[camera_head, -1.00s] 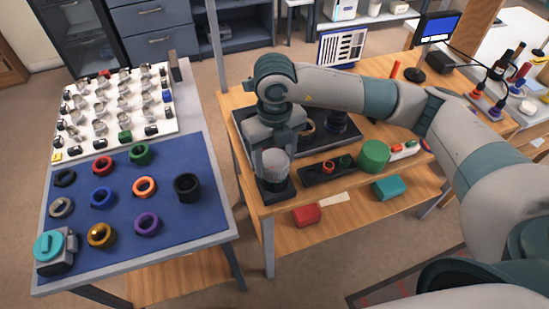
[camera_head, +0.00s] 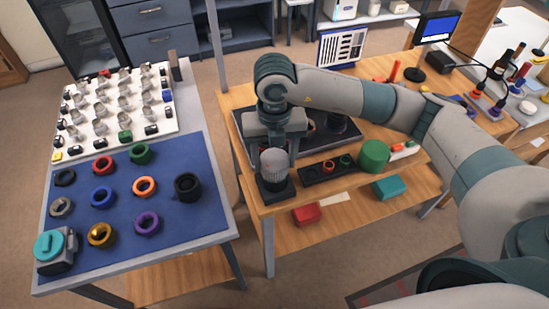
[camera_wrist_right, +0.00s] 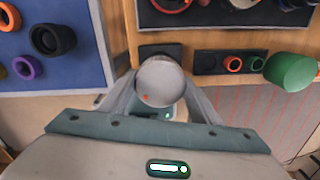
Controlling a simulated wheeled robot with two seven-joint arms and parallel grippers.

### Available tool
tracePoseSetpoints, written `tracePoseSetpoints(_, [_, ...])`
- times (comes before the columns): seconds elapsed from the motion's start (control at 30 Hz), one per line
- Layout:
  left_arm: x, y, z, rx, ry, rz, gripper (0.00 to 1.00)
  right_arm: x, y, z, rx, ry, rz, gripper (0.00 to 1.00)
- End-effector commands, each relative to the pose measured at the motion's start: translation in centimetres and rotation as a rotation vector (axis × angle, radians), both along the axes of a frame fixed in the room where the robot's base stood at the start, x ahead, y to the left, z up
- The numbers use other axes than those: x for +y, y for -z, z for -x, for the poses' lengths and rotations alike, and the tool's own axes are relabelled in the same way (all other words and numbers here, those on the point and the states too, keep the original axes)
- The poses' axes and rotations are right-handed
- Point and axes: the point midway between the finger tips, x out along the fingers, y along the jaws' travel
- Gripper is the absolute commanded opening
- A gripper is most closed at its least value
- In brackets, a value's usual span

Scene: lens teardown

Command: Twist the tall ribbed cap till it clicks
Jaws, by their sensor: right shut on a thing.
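The tall ribbed cap (camera_head: 274,167) is pale grey and stands upright on a dark lens body in a black holder (camera_head: 277,194) at the near left corner of the wooden bench. My right gripper (camera_head: 274,158) comes down from above and is shut on the cap, one finger on each side. In the right wrist view the round cap top (camera_wrist_right: 160,82) sits between the fingers, with a small red mark near its lower left edge. The fingers hide parts of the cap's sides. My left gripper is not in view.
A black strip (camera_head: 313,174) with a red ring and a green ring lies right of the holder, beside a green cylinder (camera_head: 374,156). A dark tray (camera_head: 241,126) lies behind. A blue mat (camera_head: 120,196) with several coloured rings is on the left table, across a gap.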

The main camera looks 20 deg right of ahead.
Motion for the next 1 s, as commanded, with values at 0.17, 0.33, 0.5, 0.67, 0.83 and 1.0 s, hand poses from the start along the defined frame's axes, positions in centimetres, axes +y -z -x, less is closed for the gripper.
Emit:
tracePoseSetpoints(0.17, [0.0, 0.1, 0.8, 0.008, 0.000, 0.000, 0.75, 0.0, 0.1, 0.0, 0.001, 0.008, 0.000, 0.36])
tracePoseSetpoints(0.33, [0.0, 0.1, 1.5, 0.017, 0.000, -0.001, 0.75, 0.0, 0.0, 0.0, 0.001, 0.007, 0.000, 0.79])
tracePoseSetpoints(0.5, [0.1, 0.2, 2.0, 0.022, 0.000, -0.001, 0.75, 0.0, 0.0, 0.0, 0.001, 0.006, 0.000, 0.79])
tracePoseSetpoints(0.67, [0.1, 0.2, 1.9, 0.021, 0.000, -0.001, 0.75, 0.0, 0.0, 0.0, 0.001, 0.006, 0.000, 0.79])
tracePoseSetpoints(0.83, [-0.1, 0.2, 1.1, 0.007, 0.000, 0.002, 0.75, 0.0, -0.7, -0.1, -0.001, 0.006, -0.002, 0.79])
tracePoseSetpoints(1.0, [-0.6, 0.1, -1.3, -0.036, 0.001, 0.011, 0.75, 0.0, -2.7, -0.1, -0.004, 0.005, -0.001, 0.79])
